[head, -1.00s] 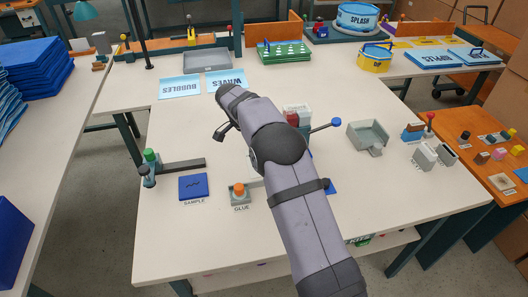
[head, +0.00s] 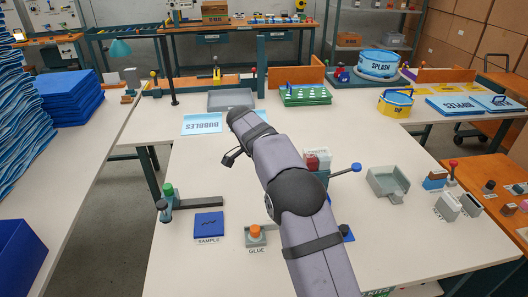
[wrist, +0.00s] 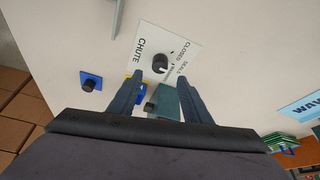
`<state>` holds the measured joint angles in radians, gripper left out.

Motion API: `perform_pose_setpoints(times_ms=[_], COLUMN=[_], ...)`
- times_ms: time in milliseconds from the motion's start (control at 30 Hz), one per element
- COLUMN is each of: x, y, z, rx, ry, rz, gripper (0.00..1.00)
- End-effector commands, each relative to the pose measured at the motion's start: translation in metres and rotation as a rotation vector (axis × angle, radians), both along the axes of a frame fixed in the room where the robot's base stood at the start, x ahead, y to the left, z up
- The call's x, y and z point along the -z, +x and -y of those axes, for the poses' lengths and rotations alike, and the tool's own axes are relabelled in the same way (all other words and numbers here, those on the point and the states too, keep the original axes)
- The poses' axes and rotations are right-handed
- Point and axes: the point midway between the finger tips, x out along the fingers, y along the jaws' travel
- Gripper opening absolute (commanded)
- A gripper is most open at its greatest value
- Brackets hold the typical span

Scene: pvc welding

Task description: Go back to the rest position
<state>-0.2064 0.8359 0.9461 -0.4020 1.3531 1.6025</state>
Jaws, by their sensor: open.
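My gripper (wrist: 160,85) is open in the wrist view, its two dark fingers apart with nothing held between them. Beyond the fingertips a white card (wrist: 147,42) lettered CHUTE lies on the white table, with a dark knob (wrist: 160,63) on it. A teal block (wrist: 165,105) shows between the fingers, partly hidden. In the head view my grey arm (head: 290,190) reaches over the middle of the table, and my gripper's fingers do not show there.
The blue SAMPLE square (head: 209,225), the GLUE button (head: 256,234) and a green-topped post (head: 168,190) are left of my arm. A blue-ended lever (head: 356,167) and a grey tray (head: 388,183) are on the right.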

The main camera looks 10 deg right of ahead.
Motion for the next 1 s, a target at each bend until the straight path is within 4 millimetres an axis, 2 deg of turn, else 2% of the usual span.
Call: perform_pose_setpoints(times_ms=[133,267,467,767,1000], x=[-0.003,-0.012,-0.034,-0.059,-0.068], y=[-0.003,-0.014,-0.053,-0.147,-0.235], z=[0.001,0.004,0.012,0.021,0.023], rx=[-0.016,-0.083,-0.293,-0.685,-0.979], ry=[0.004,0.016,0.062,0.155,0.216], rz=[-0.009,-0.043,-0.137,-0.261,-0.313], gripper=[0.44,0.44,0.44,0.44,0.44])
